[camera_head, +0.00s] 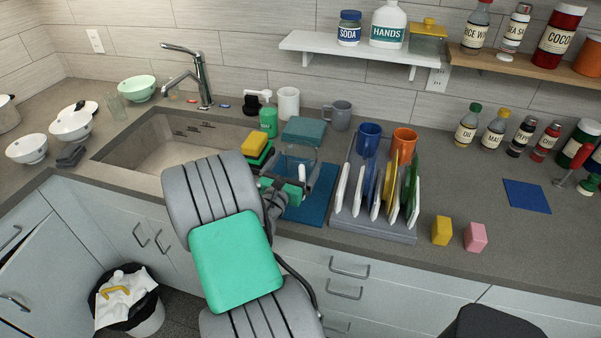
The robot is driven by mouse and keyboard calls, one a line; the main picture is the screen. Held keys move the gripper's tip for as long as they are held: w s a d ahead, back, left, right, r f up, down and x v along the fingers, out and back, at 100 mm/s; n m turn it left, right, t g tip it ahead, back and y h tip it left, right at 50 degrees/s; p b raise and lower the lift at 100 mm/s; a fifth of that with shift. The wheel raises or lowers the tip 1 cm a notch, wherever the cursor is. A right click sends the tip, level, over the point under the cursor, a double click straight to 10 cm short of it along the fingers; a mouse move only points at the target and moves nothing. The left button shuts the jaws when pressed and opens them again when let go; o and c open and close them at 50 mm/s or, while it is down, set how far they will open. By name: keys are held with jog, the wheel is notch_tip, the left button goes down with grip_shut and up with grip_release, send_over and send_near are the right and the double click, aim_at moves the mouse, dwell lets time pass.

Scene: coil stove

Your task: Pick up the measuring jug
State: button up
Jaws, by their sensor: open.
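What looks like the clear measuring jug (299,154) stands on the counter between the sink and the dish rack. Its lower part is hidden behind my gripper, and its outline is faint. My gripper (291,182) is open at the end of my arm, right in front of the jug in this view and over the edge of a blue mat (322,190). I cannot tell whether the fingers touch the jug or stand around it.
The dish rack (372,232) with plates and mugs is close on the right. Sponges (256,143), a green soap bottle (268,120), a teal folded cloth (304,129) and a grey mug (341,115) stand nearby. The sink (160,145) is on the left.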

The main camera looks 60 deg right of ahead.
jog(key=shift+w+d, duration=0.1)
jog(key=shift+d, duration=1.1)
jog(key=shift+c, duration=0.4)
jog(key=c, duration=1.8)
jog(key=shift+c, duration=0.6)
jog(key=shift+r, duration=0.15)
